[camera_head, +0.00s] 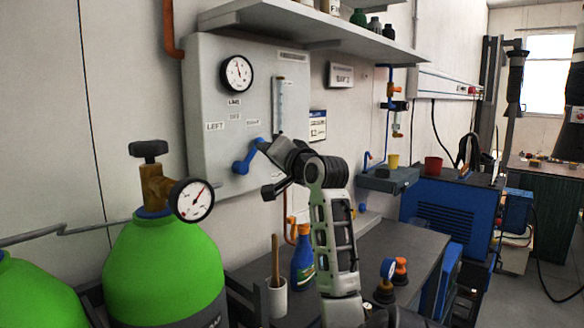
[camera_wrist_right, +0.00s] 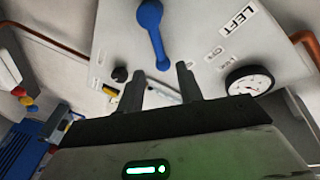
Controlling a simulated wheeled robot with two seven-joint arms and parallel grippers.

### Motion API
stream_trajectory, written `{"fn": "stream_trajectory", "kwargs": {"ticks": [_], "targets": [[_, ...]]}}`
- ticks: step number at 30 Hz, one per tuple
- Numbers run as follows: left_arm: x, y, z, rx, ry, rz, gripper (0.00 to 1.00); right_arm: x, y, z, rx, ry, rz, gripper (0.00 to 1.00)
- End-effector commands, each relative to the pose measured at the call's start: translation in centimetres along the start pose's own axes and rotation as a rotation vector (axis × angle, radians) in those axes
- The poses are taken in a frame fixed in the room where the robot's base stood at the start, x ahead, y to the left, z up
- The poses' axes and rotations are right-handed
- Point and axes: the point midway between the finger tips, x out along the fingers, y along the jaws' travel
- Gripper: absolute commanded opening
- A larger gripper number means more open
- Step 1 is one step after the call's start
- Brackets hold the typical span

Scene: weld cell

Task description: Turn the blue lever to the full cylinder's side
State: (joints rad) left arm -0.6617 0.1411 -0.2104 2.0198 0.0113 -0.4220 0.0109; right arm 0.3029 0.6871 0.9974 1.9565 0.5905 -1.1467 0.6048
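The blue lever (camera_head: 243,163) is on the grey wall panel (camera_head: 211,160), slanting from lower left to upper right. It also shows in the right wrist view (camera_wrist_right: 151,27), with its narrow end near the gap between my fingertips. My right gripper (camera_head: 263,168) is open just in front of the lever; I cannot tell whether it touches. A "LEFT" label (camera_head: 215,126) is left of the lever. A green cylinder (camera_head: 165,268) carries a pressure gauge (camera_head: 192,200), its needle pointing up and right. Another green cylinder (camera_head: 35,295) is cut off at the left edge, its gauge out of view. My left gripper is not in view.
A round gauge (camera_head: 237,75) is on the panel above the lever. A shelf (camera_head: 290,22) juts out overhead. A workbench (camera_head: 405,250) below holds a blue spray bottle (camera_head: 303,258) and a white cup (camera_head: 277,298) with a wooden handle. A blue machine (camera_head: 445,212) stands behind.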

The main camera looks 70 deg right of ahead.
Motion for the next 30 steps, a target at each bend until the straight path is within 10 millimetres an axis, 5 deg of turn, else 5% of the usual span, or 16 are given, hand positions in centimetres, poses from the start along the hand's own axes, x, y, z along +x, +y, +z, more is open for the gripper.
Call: {"fn": "stream_trajectory", "kwargs": {"ticks": [6, 12, 30], "targets": [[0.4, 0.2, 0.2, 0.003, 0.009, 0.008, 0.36, -5.4, 0.1, 0.1, -0.002, 0.004, -0.001, 0.36], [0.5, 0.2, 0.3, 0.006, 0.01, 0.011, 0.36, -8.7, 0.1, -0.1, 0.001, 0.004, -0.001, 0.36], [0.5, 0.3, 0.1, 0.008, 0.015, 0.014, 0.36, -10.0, 0.0, -0.1, 0.001, 0.002, 0.0, 0.36]]}}
